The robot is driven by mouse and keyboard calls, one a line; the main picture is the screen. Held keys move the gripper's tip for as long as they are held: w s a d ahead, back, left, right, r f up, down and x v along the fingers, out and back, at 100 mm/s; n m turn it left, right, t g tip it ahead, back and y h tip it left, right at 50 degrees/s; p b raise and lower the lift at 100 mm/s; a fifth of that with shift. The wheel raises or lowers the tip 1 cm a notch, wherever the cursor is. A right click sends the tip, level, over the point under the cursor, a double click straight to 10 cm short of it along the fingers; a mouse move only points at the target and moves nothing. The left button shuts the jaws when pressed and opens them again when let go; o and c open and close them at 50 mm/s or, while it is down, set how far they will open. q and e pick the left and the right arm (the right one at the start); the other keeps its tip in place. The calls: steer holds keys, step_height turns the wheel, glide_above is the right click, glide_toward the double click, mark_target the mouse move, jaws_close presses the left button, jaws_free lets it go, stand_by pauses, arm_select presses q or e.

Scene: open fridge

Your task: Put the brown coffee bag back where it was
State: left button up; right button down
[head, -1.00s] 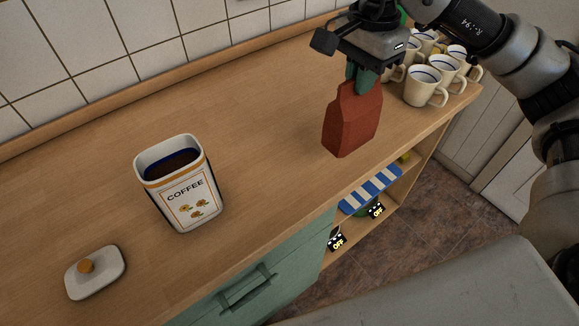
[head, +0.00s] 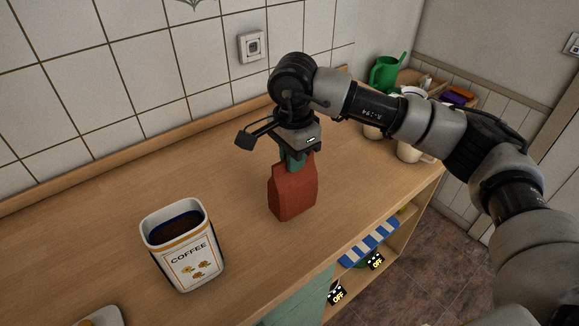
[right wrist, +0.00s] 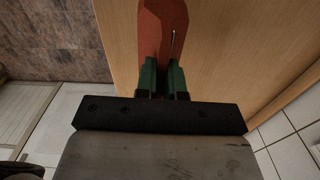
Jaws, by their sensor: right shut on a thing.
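The brown coffee bag (head: 292,195) shows reddish brown in the head view, upright at the middle of the wooden counter. My right gripper (head: 297,163) is shut on its top from above. In the right wrist view the green fingers of the right gripper (right wrist: 162,78) pinch the bag (right wrist: 162,30). I cannot tell for sure whether the bag's base touches the counter. A white coffee canister (head: 188,250) stands open to the left of the bag, with dark contents inside. My left gripper is not in view.
The canister's lid (head: 100,317) lies at the bottom left, partly cut off. Several mugs (head: 412,150) and a green watering can (head: 388,73) are at the right end, partly behind my arm. The wooden counter (head: 150,185) is clear along the tiled wall.

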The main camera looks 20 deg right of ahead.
mark_target(293, 183)
steer(key=shift+w+a+f, duration=0.2)
steer(key=shift+a+f, duration=0.05)
steer(key=shift+f, duration=0.15)
step_height(293, 183, down, 4)
steer(key=shift+r+p, duration=0.15)
steer(key=shift+p, duration=0.15)
steer(key=c, duration=1.7)
jaws_free()
steer(key=o, duration=0.5)
steer(key=shift+c, duration=0.2)
